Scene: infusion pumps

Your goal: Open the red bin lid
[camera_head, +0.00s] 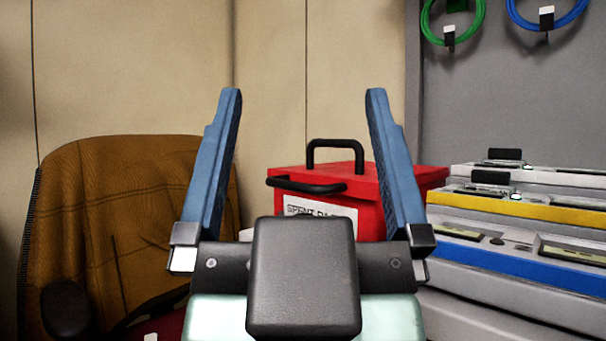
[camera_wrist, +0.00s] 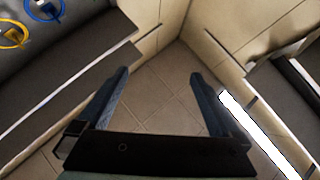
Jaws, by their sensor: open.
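The red bin (camera_head: 372,218) stands ahead of my gripper in the head view, partly hidden by the right finger and the gripper body. Its red lid (camera_head: 385,180) lies flat on top and looks closed. A black handle (camera_head: 335,145) stands up on the lid, and another black handle (camera_head: 307,186) sits at the front edge. A white label with partly hidden lettering is on the front. My gripper (camera_head: 303,95) is open and empty, its blue fingers wide apart and in front of the bin. In the wrist view my gripper (camera_wrist: 158,76) has only tiled floor between its fingers; no bin is seen there.
A brown chair (camera_head: 120,220) stands at the left. Stacked pumps with yellow and blue bands (camera_head: 530,205) stand at the right. Green (camera_head: 452,42) and blue (camera_head: 548,28) cable coils hang on the grey wall. Tiled floor (camera_wrist: 165,95) shows in the wrist view.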

